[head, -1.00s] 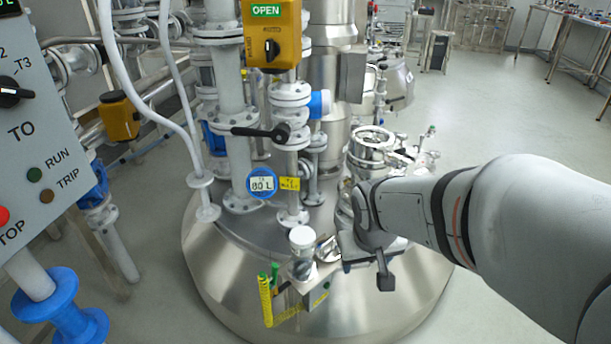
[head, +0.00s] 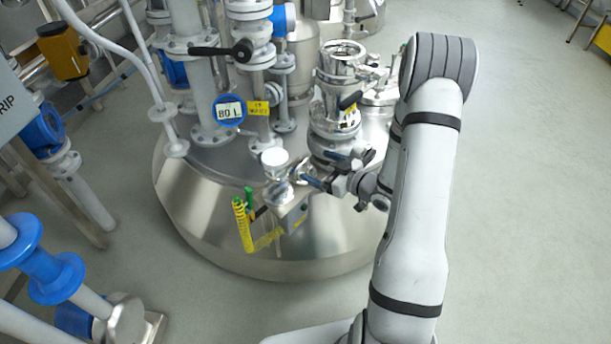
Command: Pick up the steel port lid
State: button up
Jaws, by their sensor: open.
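A small shiny steel piece (head: 300,171), which looks like the steel port lid, sits beside a white-capped jar (head: 274,158) on the small bracket at the vessel's front. Its outline is partly hidden and hard to make out. My gripper (head: 323,168) is open, just right of this piece, with its jaws pointing left towards it. I cannot tell whether the fingers touch it. No object shows clearly between the jaws.
The domed steel vessel (head: 205,205) carries a tall steel port fitting (head: 338,95) close behind my gripper. A black-handled valve (head: 222,50) and pipes stand behind left. Yellow mesh (head: 243,222) and green-topped items stand at the bracket's left.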

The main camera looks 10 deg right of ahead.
aim_at(297, 164)
jog(key=w+a+b, duration=0.1)
jog(key=a, duration=0.1)
jog(key=w+a+y+b, duration=0.1)
jog(key=a, duration=0.1)
jog(key=w+a+f+y, duration=0.1)
jog(key=a, duration=0.1)
jog(key=shift+w+t+b, duration=0.3)
jog(key=shift+w+b, duration=0.05)
jog(key=shift+b, duration=0.05)
jog(key=shift+c, duration=0.2)
jog(key=c, duration=1.2)
